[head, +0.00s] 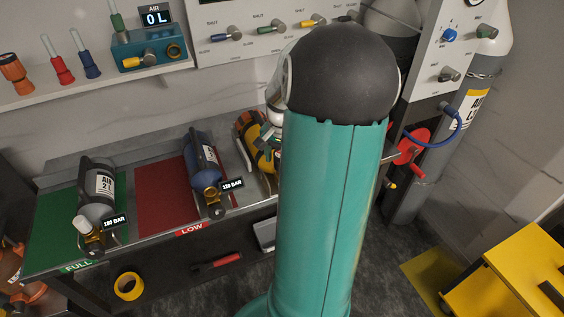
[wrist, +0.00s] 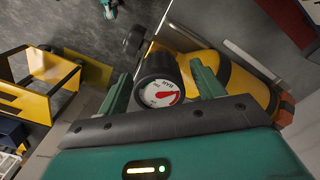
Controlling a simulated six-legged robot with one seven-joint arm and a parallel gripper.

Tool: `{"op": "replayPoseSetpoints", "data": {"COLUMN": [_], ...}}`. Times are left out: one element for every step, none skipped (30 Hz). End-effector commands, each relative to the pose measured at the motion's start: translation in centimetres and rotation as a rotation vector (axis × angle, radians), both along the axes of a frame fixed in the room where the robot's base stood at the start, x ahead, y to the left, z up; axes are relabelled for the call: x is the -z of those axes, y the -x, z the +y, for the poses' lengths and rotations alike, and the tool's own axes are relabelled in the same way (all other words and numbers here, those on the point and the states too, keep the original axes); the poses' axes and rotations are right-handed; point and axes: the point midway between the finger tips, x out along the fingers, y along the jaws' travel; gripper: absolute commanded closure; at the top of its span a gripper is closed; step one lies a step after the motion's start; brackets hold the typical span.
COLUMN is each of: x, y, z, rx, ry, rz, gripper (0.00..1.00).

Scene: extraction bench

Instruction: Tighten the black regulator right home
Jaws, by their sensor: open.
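The black regulator (wrist: 155,67) is round, with a white and red gauge face marked BAR, and shows in the middle of the wrist view. A yellow cylinder (wrist: 203,74) with black bands lies beside and behind it. My gripper (wrist: 162,88) is open, its two green fingers standing one on each side of the regulator with gaps showing. I cannot tell whether either finger touches it. In the head view the yellow cylinder (head: 247,127) lies on the bench, largely hidden behind my arm; the regulator is hidden there. How far it is screwed in cannot be seen.
A grey cylinder (head: 97,186) lies on the green FULL mat (head: 52,222), and a blue cylinder (head: 200,158) on the red LOW mat (head: 160,195). Both displays read in BAR. A yellow cart (head: 520,272) stands right. A valve panel (head: 262,38) is on the wall.

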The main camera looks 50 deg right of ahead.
Motion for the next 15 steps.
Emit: {"op": "replayPoseSetpoints", "data": {"x": [-0.01,-0.01,-0.01,-0.01,-0.01,-0.01,-0.01,-0.01,-0.01,-0.01,-0.01,-0.01,-0.01,-0.01,0.00], "y": [0.02,0.02,-0.01,-0.02,-0.03,-0.01,0.01,0.02,0.01,0.00,-0.02,-0.03,-0.03,-0.01,0.01], "z": [-0.01,-0.01,0.00,0.01,0.02,0.00,-0.01,-0.01,-0.01,0.00,0.01,0.03,0.02,0.01,-0.01], "rx": [-0.056,-0.092,-0.141,-0.178,-0.213,-0.261,-0.297,-0.332,-0.381,-0.417,-0.454,-0.503,-0.539,-0.575,-0.623], "ry": [0.000,0.000,0.000,0.000,0.000,0.000,0.000,0.000,0.000,0.000,0.000,0.000,0.000,0.000,0.000], "rz": [0.000,0.000,0.000,0.000,0.000,0.000,0.000,0.000,0.000,0.000,0.000,-0.001,0.000,0.000,0.000], "gripper": [0.33,0.33,0.33,0.33,0.33,0.33,0.33,0.33,0.33,0.33,0.33,0.33,0.33,0.33,0.33]}}
